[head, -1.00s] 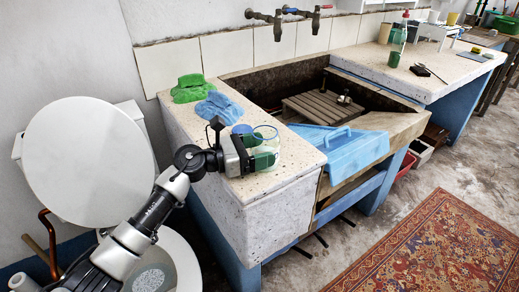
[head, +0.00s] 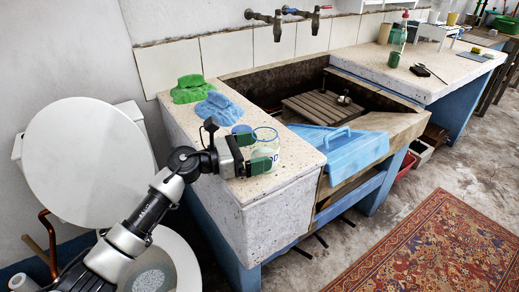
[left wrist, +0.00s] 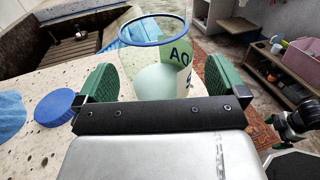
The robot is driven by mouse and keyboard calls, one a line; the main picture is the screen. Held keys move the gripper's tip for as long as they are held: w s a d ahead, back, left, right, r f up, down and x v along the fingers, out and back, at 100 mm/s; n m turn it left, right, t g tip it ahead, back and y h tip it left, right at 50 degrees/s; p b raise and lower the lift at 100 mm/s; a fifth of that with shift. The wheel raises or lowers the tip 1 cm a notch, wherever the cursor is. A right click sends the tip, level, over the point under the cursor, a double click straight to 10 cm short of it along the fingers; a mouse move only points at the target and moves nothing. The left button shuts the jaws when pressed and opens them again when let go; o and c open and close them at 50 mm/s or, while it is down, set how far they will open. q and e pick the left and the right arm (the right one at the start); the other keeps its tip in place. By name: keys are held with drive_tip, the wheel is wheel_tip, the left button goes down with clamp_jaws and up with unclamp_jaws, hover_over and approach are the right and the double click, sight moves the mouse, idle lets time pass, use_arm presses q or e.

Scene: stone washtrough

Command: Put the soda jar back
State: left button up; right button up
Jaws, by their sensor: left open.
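The soda jar (head: 269,146) is a clear jar with a blue rim, an open top and pale powder inside. It stands upright on the speckled stone ledge. In the left wrist view the jar (left wrist: 154,72) shows lettering and sits between my two green fingers, in front of the palm. My left gripper (head: 256,152) is open, with a finger on either side of the jar; I cannot tell whether either touches it. A round blue lid (left wrist: 57,106) lies on the ledge beside the jar, and shows behind my gripper in the head view (head: 241,129).
A blue cloth (head: 219,107) and a green cloth (head: 190,90) lie on the ledge (head: 285,180) behind the gripper. A blue washboard-like tray (head: 350,150) leans at the trough's front. A toilet (head: 90,150) stands at left. The far counter holds a bottle and small items.

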use_arm(q)
drive_tip(key=v, duration=1.1)
use_arm(e)
drive_tip(key=shift+w+a+r, duration=0.1)
drive_tip(key=shift+w+r, duration=0.05)
drive_tip(key=shift+r, duration=0.4)
drive_tip(key=shift+w+a+r, duration=0.1)
drive_tip(key=shift+r, duration=0.4)
